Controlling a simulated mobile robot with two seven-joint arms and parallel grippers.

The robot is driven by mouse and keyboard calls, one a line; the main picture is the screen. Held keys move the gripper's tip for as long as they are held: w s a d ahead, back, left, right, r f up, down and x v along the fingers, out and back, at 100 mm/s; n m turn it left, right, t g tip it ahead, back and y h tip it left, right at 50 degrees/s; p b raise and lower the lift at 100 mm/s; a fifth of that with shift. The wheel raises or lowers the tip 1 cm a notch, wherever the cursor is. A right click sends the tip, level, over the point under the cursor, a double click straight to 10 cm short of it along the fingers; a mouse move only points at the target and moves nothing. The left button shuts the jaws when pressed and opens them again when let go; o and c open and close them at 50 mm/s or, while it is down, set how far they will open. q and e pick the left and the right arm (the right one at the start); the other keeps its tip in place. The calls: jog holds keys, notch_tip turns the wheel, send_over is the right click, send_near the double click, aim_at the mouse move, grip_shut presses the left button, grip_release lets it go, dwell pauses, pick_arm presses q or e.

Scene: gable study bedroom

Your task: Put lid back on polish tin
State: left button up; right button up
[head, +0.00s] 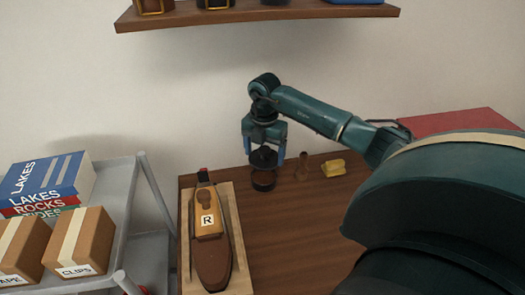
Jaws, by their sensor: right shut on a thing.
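The polish tin (263,182) is a small round dark container with a brown top face, standing near the back edge of the brown table. My right gripper (264,155) points down directly above it, shut on the dark round lid (263,164). The lid appears roughly level and a little above the tin, with a thin gap between them. The gripper's fingers partly hide the lid's upper side. My left gripper is not in view.
Right of the tin stand a small brown brush-like object (302,166) and a yellow block or cloth (334,167). A brown shoe (212,262) with an R tag lies left on a wooden board (240,272). A shelf (260,14) hangs above; a grey cart (124,245) stands left.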

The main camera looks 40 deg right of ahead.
notch_tip(320, 180, down, 3)
jog(key=shift+f+b, duration=0.15)
jog(key=shift+b, duration=0.95)
jog(key=shift+f, duration=0.2)
jog(key=shift+f+b, duration=0.3)
jog(key=shift+f, duration=0.2)
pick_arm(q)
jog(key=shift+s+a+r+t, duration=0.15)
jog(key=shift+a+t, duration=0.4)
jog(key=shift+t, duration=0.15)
pick_arm(e)
jog(key=shift+f, duration=0.15)
pick_arm(q)
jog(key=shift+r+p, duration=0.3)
jog(key=shift+p, duration=0.05)
pick_arm(e)
jog(key=shift+f, duration=0.1)
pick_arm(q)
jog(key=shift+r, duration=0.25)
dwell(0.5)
